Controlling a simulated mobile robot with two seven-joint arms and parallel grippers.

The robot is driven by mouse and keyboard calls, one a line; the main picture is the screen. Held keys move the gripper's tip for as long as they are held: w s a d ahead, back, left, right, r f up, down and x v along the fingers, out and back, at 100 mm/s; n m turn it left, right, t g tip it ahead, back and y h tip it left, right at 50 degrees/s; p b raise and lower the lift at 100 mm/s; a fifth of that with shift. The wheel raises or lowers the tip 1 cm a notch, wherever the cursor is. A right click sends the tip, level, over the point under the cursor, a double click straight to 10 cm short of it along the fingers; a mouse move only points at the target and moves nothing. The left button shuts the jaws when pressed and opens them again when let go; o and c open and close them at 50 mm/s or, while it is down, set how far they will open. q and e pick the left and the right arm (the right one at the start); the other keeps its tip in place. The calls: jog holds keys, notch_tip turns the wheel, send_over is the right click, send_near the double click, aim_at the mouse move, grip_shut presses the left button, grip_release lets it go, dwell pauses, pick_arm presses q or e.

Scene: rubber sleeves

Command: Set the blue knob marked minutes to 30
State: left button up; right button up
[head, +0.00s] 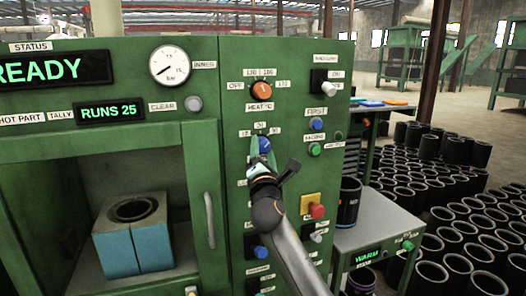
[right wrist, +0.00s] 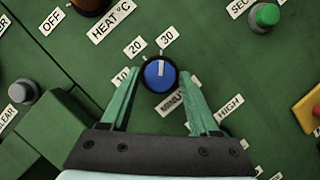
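The blue minutes knob (right wrist: 160,75) is on the green panel, with labels 10, 20 and 30 around it. Its white pointer line points nearly straight up in the right wrist view, close to the direction of the 30 label (right wrist: 168,37) and clear of the 20 label (right wrist: 135,47). The knob (head: 265,145) also shows in the head view, partly hidden by my gripper. The MINUTES label is partly hidden by a finger. My left gripper is not in view.
The orange heat knob (head: 262,90) is just above. A blue button (head: 317,124), a green button (head: 315,149) and a red button (head: 317,211) are to the right. A door handle (head: 209,220) stands out at the left. A black sleeve (head: 349,202) stands on a side stand.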

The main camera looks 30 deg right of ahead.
jog(key=shift+o, duration=1.2)
jog(key=b+v, duration=0.2)
jog(key=v, duration=1)
jog(key=shift+s, duration=0.2)
jog(key=shift+a+f, duration=0.1)
jog(key=s+a+f+m+g+y, duration=0.1)
jog(key=a+f+m+y, duration=0.15)
jog(key=f, duration=0.75)
jog(key=s+a+f+m+g+y, duration=0.2)
jog(key=a+f+y, duration=0.15)
jog(key=f, duration=0.65)
jog(key=s+a+f+m+g+y, duration=0.1)
jog(key=a+f+m+y, duration=0.15)
jog(key=f, duration=0.75)
jog(key=s+a+f+m+g+y, duration=0.2)
jog(key=s+f+m, duration=0.3)
jog(key=s+f, duration=0.4)
jog(key=s+a+f+m+g+y, duration=0.2)
jog(key=s+a+f+m, duration=0.3)
jog(key=s+f, duration=0.5)
jog(key=shift+s+m+g, duration=0.5)
jog(key=shift+s+m, duration=0.2)
jog(key=shift+s, duration=0.15)
